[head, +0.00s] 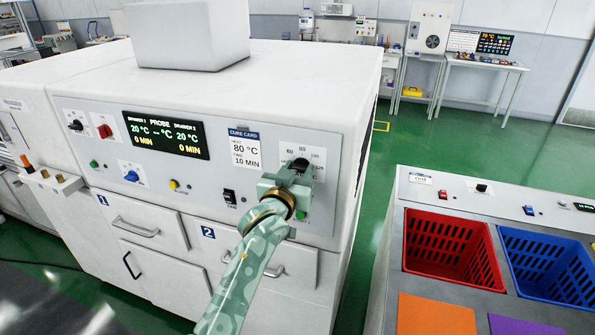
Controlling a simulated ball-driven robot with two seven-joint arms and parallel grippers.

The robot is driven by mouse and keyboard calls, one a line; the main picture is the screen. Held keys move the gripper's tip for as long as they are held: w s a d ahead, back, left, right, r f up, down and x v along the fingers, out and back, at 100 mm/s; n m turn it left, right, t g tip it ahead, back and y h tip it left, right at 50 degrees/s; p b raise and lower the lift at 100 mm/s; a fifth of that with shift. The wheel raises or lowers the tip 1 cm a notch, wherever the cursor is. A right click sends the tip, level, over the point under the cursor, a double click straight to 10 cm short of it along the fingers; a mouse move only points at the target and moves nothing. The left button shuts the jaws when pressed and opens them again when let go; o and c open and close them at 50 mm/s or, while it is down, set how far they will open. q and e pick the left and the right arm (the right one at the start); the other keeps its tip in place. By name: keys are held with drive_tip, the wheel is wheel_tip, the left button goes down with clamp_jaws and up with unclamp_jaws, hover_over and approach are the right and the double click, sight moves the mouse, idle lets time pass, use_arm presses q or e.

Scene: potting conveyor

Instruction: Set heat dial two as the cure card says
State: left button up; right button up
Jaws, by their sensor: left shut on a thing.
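Heat dial two (300,163) is a black knob on the right of the oven's front panel, with numbers such as 60, 80 and 120 around it. My left gripper (297,174) is shut on this dial and covers most of it, so the pointer's setting cannot be read. The cure card (246,150), just left of the dial, reads 80 °C and time 10 min. The display (166,135) shows 20 °C and 0 min for both drawers, and dashes for the probe. My right gripper is not in view.
Drawer 1 (135,215) and drawer 2 (220,250) appear closed below the panel; my left arm crosses in front of drawer 2. A black switch (229,197) sits near the arm. At right, a bench holds a red basket (452,223) and a blue basket (535,248).

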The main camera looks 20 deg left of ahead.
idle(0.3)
use_arm(q)
drive_tip(key=shift+m+p, duration=0.6)
drive_tip(key=shift+d+m+p, duration=0.1)
drive_tip(key=shift+m+p, duration=0.8)
drive_tip(key=shift+m, duration=0.3)
drive_tip(key=m+p, duration=0.2)
drive_tip(key=m, duration=0.2)
drive_tip(key=shift+f, duration=0.1)
drive_tip(key=m+p, duration=0.1)
drive_tip(key=m, duration=0.4)
drive_tip(key=shift+f, duration=0.1)
drive_tip(key=m+p, duration=0.1)
drive_tip(key=m, duration=0.4)
drive_tip(key=shift+d+f, duration=0.1)
drive_tip(key=o, duration=1)
drive_tip(key=shift+w, duration=0.1)
